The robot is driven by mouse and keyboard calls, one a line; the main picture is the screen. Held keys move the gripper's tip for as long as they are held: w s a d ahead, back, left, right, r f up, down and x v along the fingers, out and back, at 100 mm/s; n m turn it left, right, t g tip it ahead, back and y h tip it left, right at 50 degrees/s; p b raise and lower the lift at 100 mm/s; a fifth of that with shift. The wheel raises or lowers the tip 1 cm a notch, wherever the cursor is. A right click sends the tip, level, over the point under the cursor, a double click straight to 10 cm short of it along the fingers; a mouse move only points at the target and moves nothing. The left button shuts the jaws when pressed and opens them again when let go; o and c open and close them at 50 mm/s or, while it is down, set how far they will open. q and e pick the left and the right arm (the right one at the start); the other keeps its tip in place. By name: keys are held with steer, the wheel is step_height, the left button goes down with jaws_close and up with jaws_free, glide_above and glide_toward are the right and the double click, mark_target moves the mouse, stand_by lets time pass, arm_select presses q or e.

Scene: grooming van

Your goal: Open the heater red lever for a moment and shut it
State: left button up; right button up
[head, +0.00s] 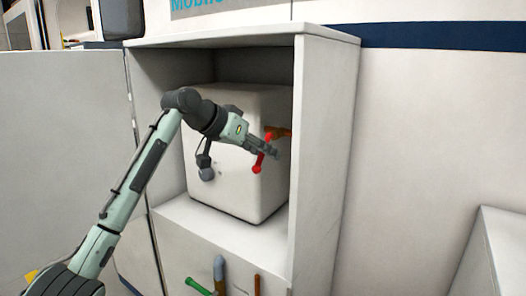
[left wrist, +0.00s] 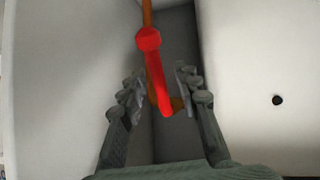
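The heater (head: 237,190) is a white rounded box standing in an open white cabinet. Its red lever (head: 258,166) is at the right side of the heater, by an orange-brown pipe fitting (head: 281,132). In the left wrist view the red lever (left wrist: 154,75) hangs down from a round red head on the pipe. My left gripper (head: 272,150) is at the lever. In the left wrist view its two fingers (left wrist: 160,84) are apart, one on each side of the lever, with gaps visible. The lever's far end reaches between the fingers. My right gripper is in neither view.
The cabinet's right wall (head: 328,165) stands close beside my left gripper. A dark round knob (head: 206,174) is on the heater's front left.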

arm_select(q)
steer(key=shift+r, duration=0.1)
steer(key=v, duration=1.2)
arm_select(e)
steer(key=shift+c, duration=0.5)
